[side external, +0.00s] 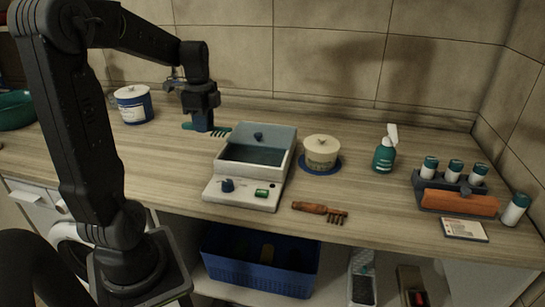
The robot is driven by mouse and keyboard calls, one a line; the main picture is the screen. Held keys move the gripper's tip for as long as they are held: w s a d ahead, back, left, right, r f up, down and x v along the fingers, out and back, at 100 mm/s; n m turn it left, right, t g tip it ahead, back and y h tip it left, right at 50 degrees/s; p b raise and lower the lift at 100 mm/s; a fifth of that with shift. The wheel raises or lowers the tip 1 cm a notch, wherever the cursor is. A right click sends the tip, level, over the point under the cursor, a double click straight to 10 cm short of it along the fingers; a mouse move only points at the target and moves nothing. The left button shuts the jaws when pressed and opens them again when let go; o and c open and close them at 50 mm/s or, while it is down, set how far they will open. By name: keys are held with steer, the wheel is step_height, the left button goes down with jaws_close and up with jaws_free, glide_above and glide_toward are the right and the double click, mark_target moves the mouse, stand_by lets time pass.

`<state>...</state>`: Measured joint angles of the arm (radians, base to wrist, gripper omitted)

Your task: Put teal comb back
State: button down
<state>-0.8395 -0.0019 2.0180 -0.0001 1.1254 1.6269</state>
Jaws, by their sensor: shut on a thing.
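A teal comb (222,132) is held level in my gripper (202,125), which points down over the counter left of the grey and white basin unit. The comb's toothed end sticks out to the right, toward the basin, and its short handle end shows to the left. My gripper is shut on its middle and hides that part. The comb is low, close to the counter; I cannot tell whether it touches it.
The basin unit (212,189) has a knob and a green display in front. Right of it are a lidded cream pot (322,150) on a blue saucer, a brown comb (320,209), a spray bottle (384,157) and a vial rack (421,185). A blue-white canister (134,104) stands behind left.

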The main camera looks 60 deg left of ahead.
steer(key=w+d+m, duration=0.4)
steer(key=w, duration=0.5)
steer(key=m, duration=0.5)
glide_above(325, 190)
steer(key=f, duration=0.6)
steer(key=a+f, duration=0.1)
steer(key=f, duration=0.2)
steer(key=shift+s+f, duration=0.1)
steer(key=shift+s, duration=0.1)
steer(key=shift+w+d+f, duration=0.2)
steer(key=shift+d+f, duration=0.15)
steer(key=shift+d, duration=0.15)
steer(key=shift+f, duration=1.95)
steer(key=c, duration=1)
jaws_free()
steer(key=shift+f, duration=0.15)
